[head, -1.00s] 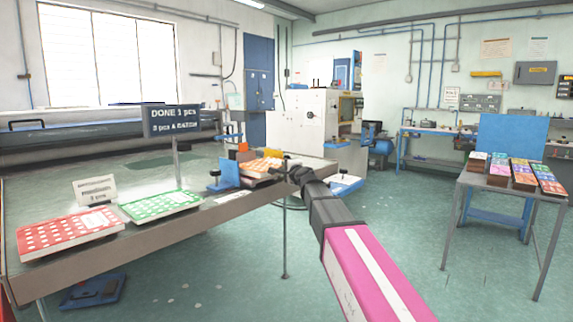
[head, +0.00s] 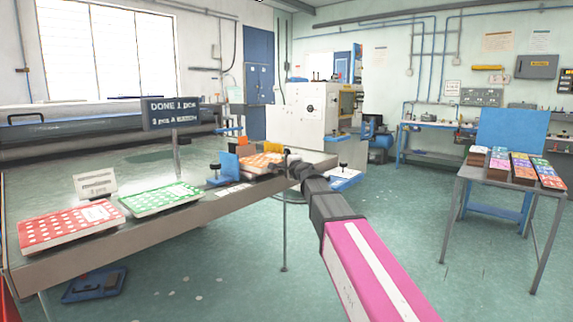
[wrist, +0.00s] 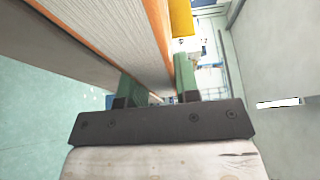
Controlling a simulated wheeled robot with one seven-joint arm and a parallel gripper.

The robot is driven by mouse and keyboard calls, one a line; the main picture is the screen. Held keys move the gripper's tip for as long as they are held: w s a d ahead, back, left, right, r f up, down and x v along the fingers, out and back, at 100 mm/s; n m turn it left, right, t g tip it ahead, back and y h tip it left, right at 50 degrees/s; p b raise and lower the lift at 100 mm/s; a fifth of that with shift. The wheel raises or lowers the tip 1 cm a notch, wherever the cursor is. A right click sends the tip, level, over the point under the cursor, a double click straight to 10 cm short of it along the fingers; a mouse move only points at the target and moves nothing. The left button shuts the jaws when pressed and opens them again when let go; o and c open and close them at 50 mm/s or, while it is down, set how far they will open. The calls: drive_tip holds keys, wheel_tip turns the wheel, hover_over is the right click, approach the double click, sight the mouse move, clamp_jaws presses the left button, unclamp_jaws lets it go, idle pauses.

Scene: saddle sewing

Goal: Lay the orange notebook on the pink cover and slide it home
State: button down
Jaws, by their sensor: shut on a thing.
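The orange notebook (head: 262,161) has a pale dotted cover and lies nearly flat at the far right end of the long table. In the wrist view its page block and orange edges (wrist: 125,35) run down between the two fingers. My gripper (head: 290,165) is shut on the notebook's near right edge; in the wrist view the fingers (wrist: 157,88) stand on either side of it. I cannot make out the pink cover; the notebook and my arm hide part of that area. Whether the notebook touches what is below it cannot be told.
Blue fixtures (head: 228,165) stand just left of the notebook, with an orange block (head: 243,143) behind. Red (head: 68,228) and green (head: 160,199) dotted notebooks lie farther left on the table (head: 130,238), near a sign (head: 171,114). A side table (head: 482,178) holds coloured stacks.

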drive_tip(key=shift+f, duration=0.2)
drive_tip(key=c, duration=0.8)
unclamp_jaws()
drive_tip(key=shift+f, duration=0.2)
drive_tip(key=shift+s+d, duration=0.1)
drive_tip(key=shift+d, duration=0.05)
drive_tip(key=shift+s+d, duration=1)
drive_tip(key=shift+d, duration=0.3)
drive_tip(key=shift+s+d, duration=1)
drive_tip(key=shift+d, duration=0.25)
drive_tip(key=shift+s+d, duration=1)
drive_tip(key=shift+d, duration=0.3)
